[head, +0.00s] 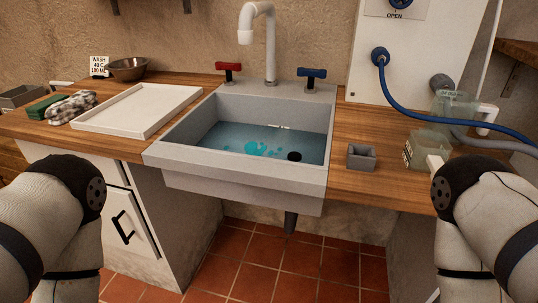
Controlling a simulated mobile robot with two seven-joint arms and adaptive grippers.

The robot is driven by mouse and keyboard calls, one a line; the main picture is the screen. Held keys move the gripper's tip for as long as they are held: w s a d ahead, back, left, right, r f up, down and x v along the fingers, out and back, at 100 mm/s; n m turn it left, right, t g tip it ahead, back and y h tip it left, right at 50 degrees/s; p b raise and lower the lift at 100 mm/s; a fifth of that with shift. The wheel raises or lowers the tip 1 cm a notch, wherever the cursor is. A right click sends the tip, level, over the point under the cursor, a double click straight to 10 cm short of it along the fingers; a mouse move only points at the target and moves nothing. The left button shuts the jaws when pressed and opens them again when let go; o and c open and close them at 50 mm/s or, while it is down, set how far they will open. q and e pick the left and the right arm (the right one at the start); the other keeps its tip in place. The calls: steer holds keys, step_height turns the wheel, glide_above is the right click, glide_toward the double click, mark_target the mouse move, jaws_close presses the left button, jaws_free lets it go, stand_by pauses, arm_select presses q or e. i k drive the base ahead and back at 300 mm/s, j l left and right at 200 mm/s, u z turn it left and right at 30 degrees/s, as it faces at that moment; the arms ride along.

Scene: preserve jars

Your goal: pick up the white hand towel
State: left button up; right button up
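No plain white hand towel is clear to see. Neither of my grippers shows in the head view. Only parts of my arms show at the lower left and lower right, apart from the cloth.
A shallow white tray (176,92) lies left of the sink (245,180), which holds water. A metal bowl (128,68) and wash card (99,66) stand behind. A green item (43,107) is at far left. A grey box (361,157) and clear jugs (428,147) are right.

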mark_target(61, 113)
steer(key=i+j+z, duration=0.15)
steer(key=j, duration=1)
steer(key=j+z, duration=0.15)
steer(key=j, duration=1)
